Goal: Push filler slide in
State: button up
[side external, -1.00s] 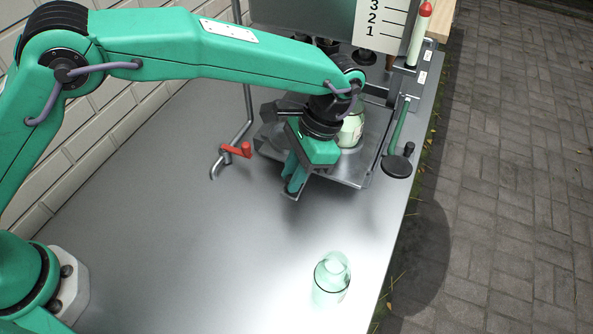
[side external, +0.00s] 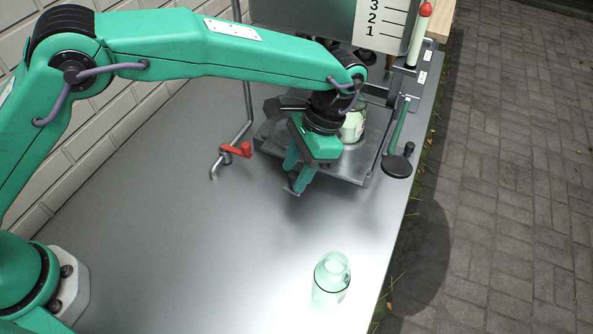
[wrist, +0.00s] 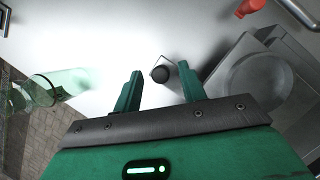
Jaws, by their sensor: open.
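The filler slide looks like the grey metal tray (side external: 349,178) under the dispenser at the back right. It also shows in the wrist view as a grey plate (wrist: 222,78) at the right. A jar with pale contents (side external: 353,124) stands over it, partly hidden by my gripper. My gripper (side external: 296,189) points down at the tray's near left edge, its fingers apart and empty. I cannot tell whether anything touches the slide.
An empty glass jar (side external: 331,282) stands on the metal table near the front right edge. A red-handled crank (side external: 240,150) is left of the tray. A green lever with a black round end (side external: 397,166) is right of it. The table's left and middle are clear.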

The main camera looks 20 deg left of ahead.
jog(key=shift+r, duration=0.1)
jog(key=v, duration=0.7)
jog(key=shift+d+r, duration=0.15)
jog(key=shift+r, duration=0.1)
jog(key=shift+w, duration=0.15)
grip_shut()
jog(key=s+a+m+t+h, duration=0.4)
jog(key=s, duration=0.3)
jog(key=s+a+m+t+h, duration=0.4)
jog(key=s+a+m, duration=0.1)
jog(key=s, duration=0.2)
jog(key=shift+r+t, duration=0.4)
jog(key=shift+r, duration=0.05)
